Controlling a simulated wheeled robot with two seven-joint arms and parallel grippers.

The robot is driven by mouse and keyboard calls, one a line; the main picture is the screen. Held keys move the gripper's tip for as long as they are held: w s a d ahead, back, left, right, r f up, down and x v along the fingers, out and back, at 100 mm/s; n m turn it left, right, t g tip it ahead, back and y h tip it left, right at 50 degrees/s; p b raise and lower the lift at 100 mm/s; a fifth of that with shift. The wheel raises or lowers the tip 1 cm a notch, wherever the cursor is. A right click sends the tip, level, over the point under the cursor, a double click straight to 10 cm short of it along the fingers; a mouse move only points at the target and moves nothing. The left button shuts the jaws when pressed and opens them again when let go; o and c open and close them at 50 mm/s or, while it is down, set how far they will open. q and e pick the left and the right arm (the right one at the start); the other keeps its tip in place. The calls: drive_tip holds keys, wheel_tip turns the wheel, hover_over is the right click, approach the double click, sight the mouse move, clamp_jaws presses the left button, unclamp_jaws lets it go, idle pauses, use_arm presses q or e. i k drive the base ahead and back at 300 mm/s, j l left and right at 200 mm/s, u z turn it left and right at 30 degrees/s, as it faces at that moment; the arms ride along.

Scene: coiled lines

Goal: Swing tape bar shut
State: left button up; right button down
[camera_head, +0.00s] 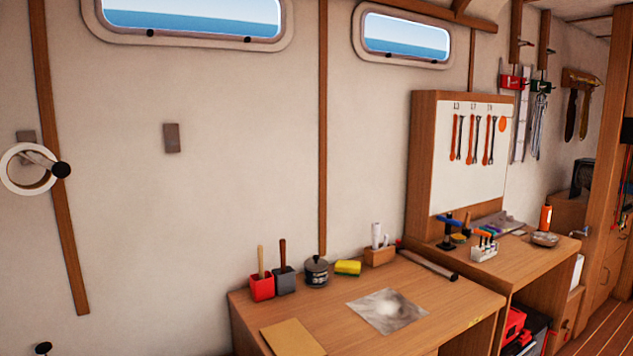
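A white roll of tape (8,178) hangs at the left edge of the head view, in front of the pale wall. A short grey bar (38,158) passes through the roll and ends in a black knob (61,170). The knob end appears to stick out from the wall. A small brown block (26,137) shows just above the roll, partly hidden. Another brown block (172,138) is fixed on the wall to the right, apart from the bar. Neither of my grippers is in view.
A wooden desk (455,303) at the lower middle holds a red cup (262,287), a grey cup (285,281), a dark pot (316,272) and a yellow sponge (348,268). A tool board (470,180) stands behind the right bench. The wall between the brown blocks is clear except for a wooden strip (58,160).

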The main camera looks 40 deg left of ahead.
sight(61, 169)
drive_tip(key=u, duration=2.4)
